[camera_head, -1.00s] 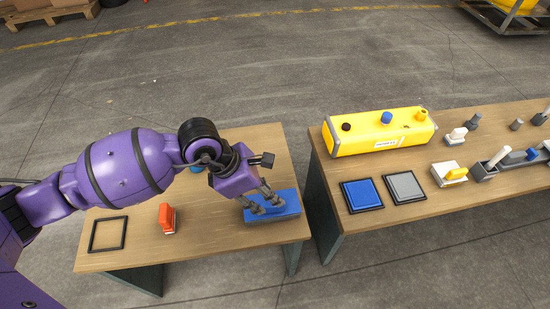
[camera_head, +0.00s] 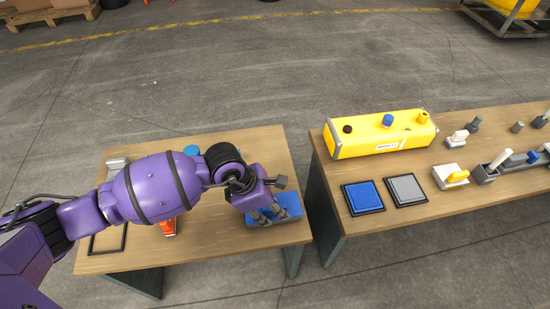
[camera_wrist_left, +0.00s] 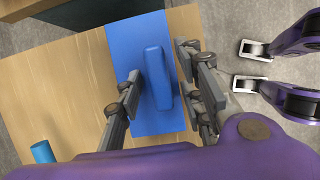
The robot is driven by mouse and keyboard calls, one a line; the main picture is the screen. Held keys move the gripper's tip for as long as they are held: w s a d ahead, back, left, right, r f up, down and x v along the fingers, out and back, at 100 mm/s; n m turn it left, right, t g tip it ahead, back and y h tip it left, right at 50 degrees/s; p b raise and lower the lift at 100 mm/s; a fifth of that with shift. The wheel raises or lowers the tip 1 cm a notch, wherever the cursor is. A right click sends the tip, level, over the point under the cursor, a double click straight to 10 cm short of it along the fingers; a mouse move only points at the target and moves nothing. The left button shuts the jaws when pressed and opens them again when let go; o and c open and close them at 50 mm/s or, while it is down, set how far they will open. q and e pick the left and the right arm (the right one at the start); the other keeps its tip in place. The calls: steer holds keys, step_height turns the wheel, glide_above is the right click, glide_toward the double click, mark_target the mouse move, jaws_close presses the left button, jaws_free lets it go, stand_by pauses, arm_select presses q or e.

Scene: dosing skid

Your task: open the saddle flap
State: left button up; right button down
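A flat blue panel (camera_head: 291,202), which I take to be the saddle flap, lies at the right end of the left table. In the left wrist view the blue panel (camera_wrist_left: 145,28) carries a raised blue bar (camera_wrist_left: 157,75). My left gripper (camera_head: 267,216) is over the panel. In the wrist view its fingers (camera_wrist_left: 160,62) are apart, one on each side of the bar, with a visible gap on each side. How far the tips reach down beside the bar is unclear. The panel looks flat. My right gripper is not in view.
On the left table are an orange piece (camera_head: 169,228) partly behind my arm, a black frame (camera_head: 106,245), a grey piece (camera_head: 117,163) and a blue cylinder (camera_head: 192,150). The right table, across a gap, holds a yellow box (camera_head: 350,144), blue and grey pads and several fittings.

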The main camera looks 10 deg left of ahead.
arm_select(q)
steer(key=shift+w+r, duration=0.1)
steer(key=shift+r, duration=0.05)
jaws_close()
